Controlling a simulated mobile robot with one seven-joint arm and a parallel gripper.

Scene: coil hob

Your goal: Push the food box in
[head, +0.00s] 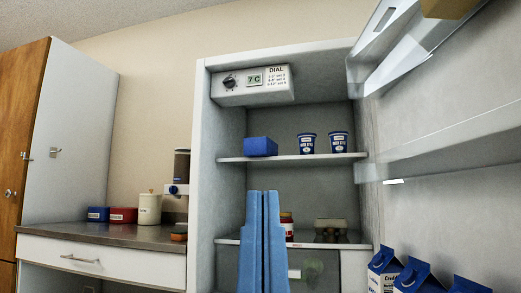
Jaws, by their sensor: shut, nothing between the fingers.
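A plain blue box (260,146), which appears to be the food box, sits on the upper shelf (292,158) of the open fridge, left of centre. Its front face is close to the shelf's front edge; I cannot tell if it overhangs. My gripper (262,194) points upward with its two blue fingers together and nothing between them. Its tips appear below the box in the picture, with a visible gap. The fingers hide part of the lower shelf.
A jar (287,225) and an egg carton (330,230) are on the lower shelf. The open fridge door (450,160) with cartons (415,278) bounds the right; a counter (120,238) is left.

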